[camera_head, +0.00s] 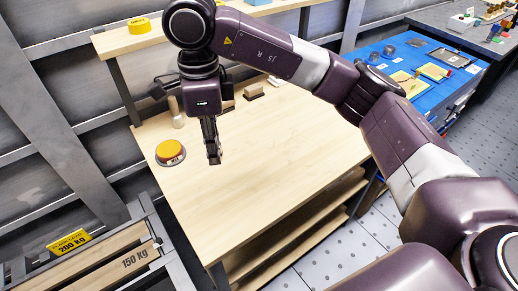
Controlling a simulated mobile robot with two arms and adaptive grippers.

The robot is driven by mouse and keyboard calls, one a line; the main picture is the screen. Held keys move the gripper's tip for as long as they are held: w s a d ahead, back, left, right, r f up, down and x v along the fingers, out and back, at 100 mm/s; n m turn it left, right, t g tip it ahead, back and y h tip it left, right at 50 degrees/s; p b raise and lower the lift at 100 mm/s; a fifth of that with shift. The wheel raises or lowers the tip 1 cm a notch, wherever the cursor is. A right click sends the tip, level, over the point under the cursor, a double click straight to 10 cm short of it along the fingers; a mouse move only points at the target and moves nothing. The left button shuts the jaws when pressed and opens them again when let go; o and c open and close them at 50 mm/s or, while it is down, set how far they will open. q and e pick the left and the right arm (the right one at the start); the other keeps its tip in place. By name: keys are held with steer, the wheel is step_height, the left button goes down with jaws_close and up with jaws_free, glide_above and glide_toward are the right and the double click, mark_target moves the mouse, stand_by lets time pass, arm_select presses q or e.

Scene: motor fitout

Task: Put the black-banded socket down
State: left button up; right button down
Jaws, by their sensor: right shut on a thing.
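My right gripper (213,158) hangs fingers-down over the left part of the wooden workbench (285,150). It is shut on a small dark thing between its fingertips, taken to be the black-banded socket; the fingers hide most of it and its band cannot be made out. The fingertips look close above the bench top, but I cannot tell whether the thing touches it. My left gripper is not in view.
An orange round button on a grey base (170,152) stands just left of the gripper. A pale upright cylinder (176,112) and a small dark-topped block (253,91) are further back. A raised shelf (120,40) runs behind. The bench's middle and front are clear.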

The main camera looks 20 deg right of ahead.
steer(key=p, duration=0.2)
glide_above(225, 206)
step_height(225, 206, down, 16)
steer(key=shift+s+r, duration=0.15)
steer(key=shift+r, duration=0.05)
step_height(225, 206, down, 3)
steer(key=shift+f+p, duration=0.2)
steer(key=shift+p, duration=0.15)
steer(key=shift+f, duration=0.2)
steer(key=c, duration=1.7)
jaws_free()
steer(key=shift+o, duration=0.2)
steer(key=shift+r, duration=0.1)
